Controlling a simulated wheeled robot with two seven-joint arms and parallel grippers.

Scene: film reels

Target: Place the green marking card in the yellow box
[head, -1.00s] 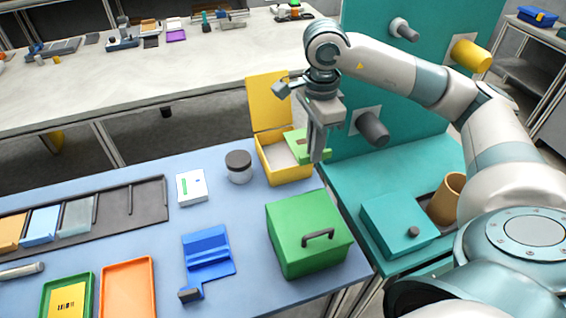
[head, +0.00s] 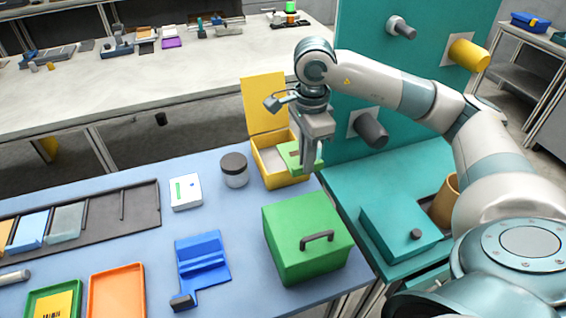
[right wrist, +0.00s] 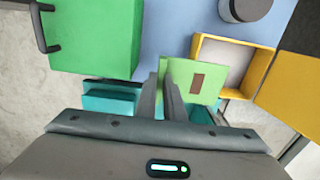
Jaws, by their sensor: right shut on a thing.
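The green marking card (head: 290,155) is a thin light-green plate with a small brown patch, which shows in the right wrist view (right wrist: 186,68). My right gripper (head: 308,164) is shut on its edge and holds it up. The yellow box (head: 288,183) stands open on the blue table, its lid (head: 265,103) raised at the back. In the head view the card overlaps the box's right side. In the right wrist view it covers one corner of the box (right wrist: 236,41); its height above the rim is hard to tell. My left gripper is out of view.
A green lidded box (head: 305,240) with a dark handle stands in front of the yellow box. A dark-lidded jar (head: 234,172) is to its left. A teal panel (head: 350,95) and teal box (head: 400,222) are on the right. A blue holder (head: 203,262) lies at front.

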